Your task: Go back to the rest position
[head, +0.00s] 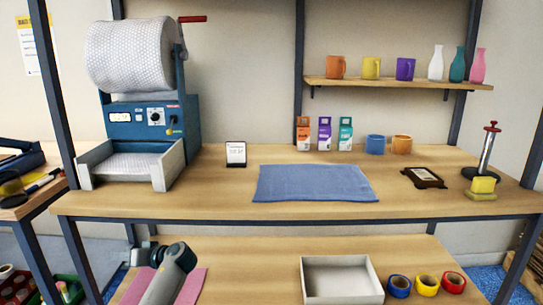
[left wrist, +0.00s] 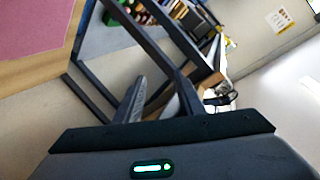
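My left gripper (head: 143,254) shows low at the left of the head view, over the lower shelf and beside the pink mat. In the left wrist view its two dark fingers (left wrist: 160,82) stand apart with nothing held between them. Beyond the fingers are dark frame posts and the floor, with no object touching them. My right gripper is in neither view.
The workbench (head: 230,205) has a blue cloth (head: 315,183) and a bubble-wrap machine (head: 150,115). On the lower shelf are a pink mat (head: 190,287), an open white box (head: 340,280) and tape rolls (head: 426,285).

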